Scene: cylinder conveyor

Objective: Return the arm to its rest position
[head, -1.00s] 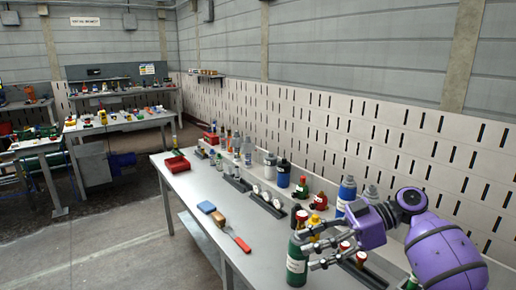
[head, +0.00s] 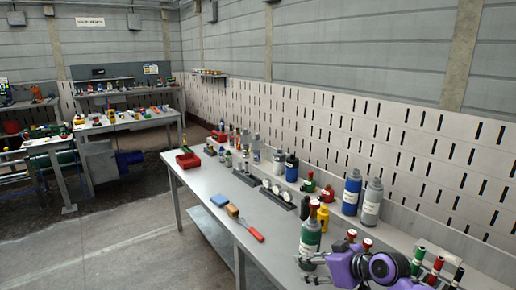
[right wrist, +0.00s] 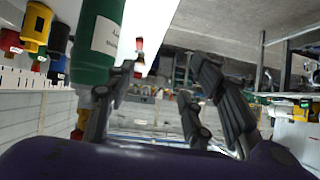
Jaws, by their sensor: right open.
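My right gripper (head: 306,271) is open, low at the front edge of the near bench, its purple arm coming in from the bottom right. A green cylinder with a white label (head: 310,240) stands upright just behind the fingers. In the right wrist view the same green cylinder (right wrist: 97,45) shows upside down beside the left finger, outside the gap between the fingers (right wrist: 160,110). Whether a finger touches it I cannot tell. The gap looks empty. My left gripper is not in view.
Small red-topped bottles stand close to my arm. The floor left of the bench is clear.

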